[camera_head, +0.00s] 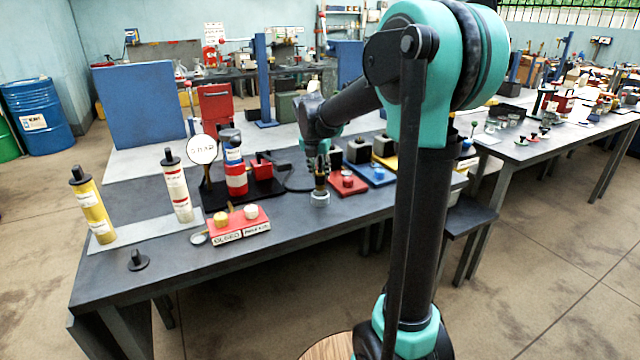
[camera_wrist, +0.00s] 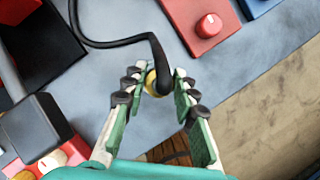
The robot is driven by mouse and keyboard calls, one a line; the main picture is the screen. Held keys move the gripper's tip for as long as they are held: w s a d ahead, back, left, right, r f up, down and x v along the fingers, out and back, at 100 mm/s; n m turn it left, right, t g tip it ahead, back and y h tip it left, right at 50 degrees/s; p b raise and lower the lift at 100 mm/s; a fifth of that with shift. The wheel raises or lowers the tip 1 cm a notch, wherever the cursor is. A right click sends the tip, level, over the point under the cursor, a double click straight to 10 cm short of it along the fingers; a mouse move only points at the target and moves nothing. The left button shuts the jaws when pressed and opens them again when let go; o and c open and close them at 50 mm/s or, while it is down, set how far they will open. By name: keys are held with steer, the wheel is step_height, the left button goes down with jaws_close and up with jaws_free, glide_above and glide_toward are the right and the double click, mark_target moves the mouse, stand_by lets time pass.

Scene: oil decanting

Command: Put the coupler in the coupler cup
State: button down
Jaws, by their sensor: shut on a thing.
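The coupler (camera_wrist: 152,84) is a brass-coloured fitting at the lower end of a bent black hose (camera_wrist: 157,58). My gripper (camera_wrist: 158,84) is shut on it, with a finger on each side, in the wrist view. In the head view, my gripper (camera_head: 320,172) points down over the near edge of the dark table. A small pale grey round cup (camera_head: 319,199), which looks like the coupler cup, is directly below it. The cup does not show clearly in the wrist view. I cannot tell whether the coupler is inside the cup or just above it.
A red block with a knob (camera_head: 347,183) stands right of the cup. A red labelled box (camera_head: 238,226) with two knobs stands to the left. A red, white and blue canister (camera_head: 235,170) is behind. The table's front edge (camera_head: 290,227) is close.

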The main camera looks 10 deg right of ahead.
mark_target(320, 182)
steer(key=shift+f, duration=2.25)
steer(key=c, duration=1.2)
jaws_free()
steer(key=shift+f, duration=0.15)
steer(key=v, duration=1.2)
steer(key=s+d+f+m+y, duration=0.1)
steer(key=s+d+f+m, duration=0.2)
steer(key=s+f+m, duration=0.8)
steer(key=s+d+f+m+y, duration=0.1)
steer(key=s+d+f+m, duration=0.2)
steer(key=s+f+m, duration=0.7)
steer(key=s+m, duration=0.5)
steer(key=m, duration=0.4)
steer(key=shift+s+f+m, duration=0.2)
steer(key=shift+f+m, duration=0.1)
steer(key=shift+f, duration=0.1)
